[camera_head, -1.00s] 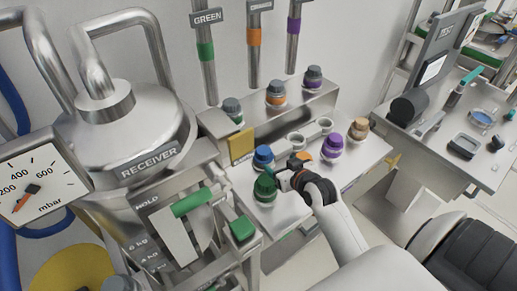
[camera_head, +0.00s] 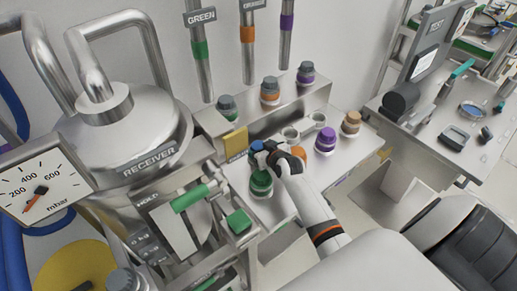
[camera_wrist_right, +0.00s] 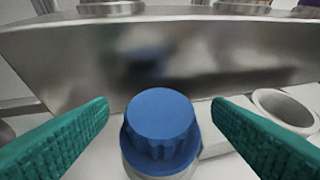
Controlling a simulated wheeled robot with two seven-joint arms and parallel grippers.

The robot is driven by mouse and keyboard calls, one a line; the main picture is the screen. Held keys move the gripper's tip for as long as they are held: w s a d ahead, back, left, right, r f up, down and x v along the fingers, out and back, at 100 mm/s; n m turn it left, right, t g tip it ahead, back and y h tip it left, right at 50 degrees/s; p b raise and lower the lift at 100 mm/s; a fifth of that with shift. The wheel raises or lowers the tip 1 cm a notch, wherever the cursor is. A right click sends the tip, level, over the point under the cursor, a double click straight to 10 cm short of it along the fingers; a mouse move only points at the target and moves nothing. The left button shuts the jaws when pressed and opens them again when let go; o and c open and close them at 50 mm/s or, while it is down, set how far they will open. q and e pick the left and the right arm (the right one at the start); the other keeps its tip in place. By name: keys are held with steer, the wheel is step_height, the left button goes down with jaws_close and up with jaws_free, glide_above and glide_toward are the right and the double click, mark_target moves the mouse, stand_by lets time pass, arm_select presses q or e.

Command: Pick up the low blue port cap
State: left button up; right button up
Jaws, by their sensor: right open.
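The low blue port cap (camera_head: 256,147) sits on the lower metal shelf, partly hidden by my right gripper (camera_head: 268,152). In the right wrist view the blue cap (camera_wrist_right: 160,120) stands upright on a pale collar, its ribbed side facing me. My right gripper (camera_wrist_right: 160,108) is open there, with its green ribbed fingers to the left and right of the cap. A gap shows on both sides, so the fingers look apart from it. My left gripper is not in view.
A green cap (camera_head: 261,182) stands close in front of the blue one. An orange cap (camera_head: 298,153), a purple cap (camera_head: 326,139) and a tan cap (camera_head: 351,122) stand to the right. An empty port ring (camera_wrist_right: 284,108) lies right of the fingers. A raised metal step (camera_wrist_right: 200,55) rises behind.

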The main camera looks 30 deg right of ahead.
steer(key=shift+w+d+f, duration=0.1)
steer(key=shift+w+f, duration=0.1)
steer(key=shift+w, duration=0.2)
steer(key=shift+s, duration=0.1)
steer(key=shift+c, duration=0.8)
steer(key=c, duration=1.1)
steer(key=shift+r+p, duration=2.95)
steer(key=shift+r, duration=5.35)
